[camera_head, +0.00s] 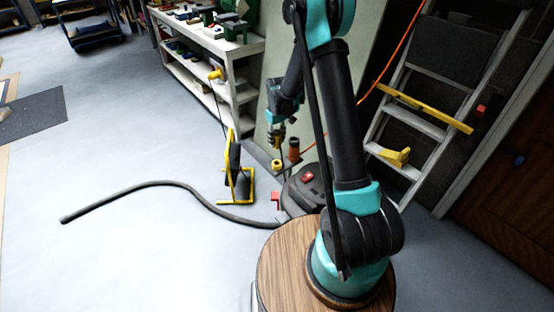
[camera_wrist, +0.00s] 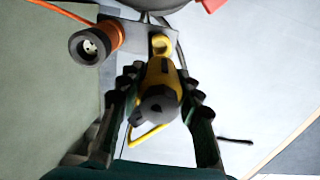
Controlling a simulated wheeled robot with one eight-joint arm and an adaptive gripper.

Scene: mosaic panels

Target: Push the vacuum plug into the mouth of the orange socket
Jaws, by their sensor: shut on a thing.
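My gripper (camera_wrist: 160,80) is shut on the yellow and black vacuum plug (camera_wrist: 160,78), with a dark finger on each side of it. In the head view my gripper (camera_head: 277,133) hangs beside the pale wall, above the vacuum. The orange socket (camera_wrist: 115,36) has a black rim, and its round mouth with a pale inside faces the wrist camera. It is up and left of the plug in the wrist view, and the two look apart. In the head view the socket (camera_head: 293,148) is just right of my gripper. The plug's far end is hidden in the wrist view.
The black vacuum (camera_head: 300,193) stands below, its grey hose (camera_head: 150,184) across the floor. A yellow stand (camera_head: 246,185) is to its left. A white shelf (camera_head: 232,48) and a ladder (camera_head: 424,130) flank the wall. A grey bracket (camera_wrist: 134,36) adjoins the socket.

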